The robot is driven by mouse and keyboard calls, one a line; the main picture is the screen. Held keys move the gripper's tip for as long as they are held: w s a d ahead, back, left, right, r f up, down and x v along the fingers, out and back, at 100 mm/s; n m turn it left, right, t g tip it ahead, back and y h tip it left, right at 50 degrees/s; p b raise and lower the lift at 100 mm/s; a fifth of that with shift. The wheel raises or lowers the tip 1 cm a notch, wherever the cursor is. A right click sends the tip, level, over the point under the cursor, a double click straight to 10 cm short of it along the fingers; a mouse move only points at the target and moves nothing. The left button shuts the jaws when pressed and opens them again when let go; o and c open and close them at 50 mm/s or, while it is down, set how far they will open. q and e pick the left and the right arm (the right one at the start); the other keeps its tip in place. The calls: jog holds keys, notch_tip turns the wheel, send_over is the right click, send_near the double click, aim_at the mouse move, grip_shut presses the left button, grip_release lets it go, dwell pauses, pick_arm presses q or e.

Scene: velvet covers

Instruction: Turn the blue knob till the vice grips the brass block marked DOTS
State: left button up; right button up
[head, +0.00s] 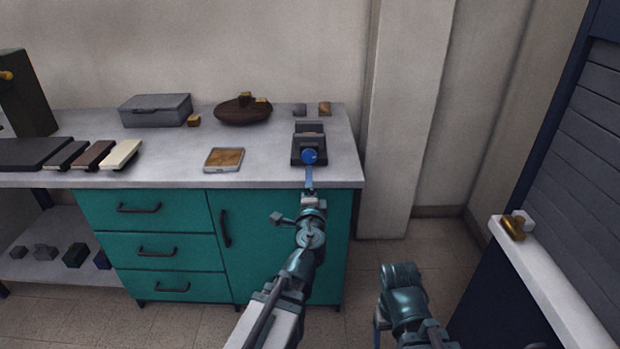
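The small dark vice (297,153) stands near the right end of the worktop. Its blue knob (309,157) faces me at the front. A brownish block (311,134) shows between the vice's jaws; no DOTS mark is readable, and I cannot tell whether the jaws touch it. My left gripper (309,172) reaches up from below to the knob, its tip at or just in front of it. I see it end-on and cannot tell whether its fingers are closed on the knob.
On the grey worktop (270,177) are a grey box (155,110), a brown bowl (243,112) with small blocks, a framed wooden plate (224,159), and several covered pieces (120,155). Two small blocks (325,108) sit behind the vice. A white ledge (560,283) lies right.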

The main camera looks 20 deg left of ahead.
pick_arm(q)
jog(key=n, duration=1.3)
jog(key=shift+a+n, duration=0.15)
jog(key=shift+n, duration=0.25)
pick_arm(e)
jog(key=shift+s+f, duration=0.1)
jog(key=shift+s, duration=0.05)
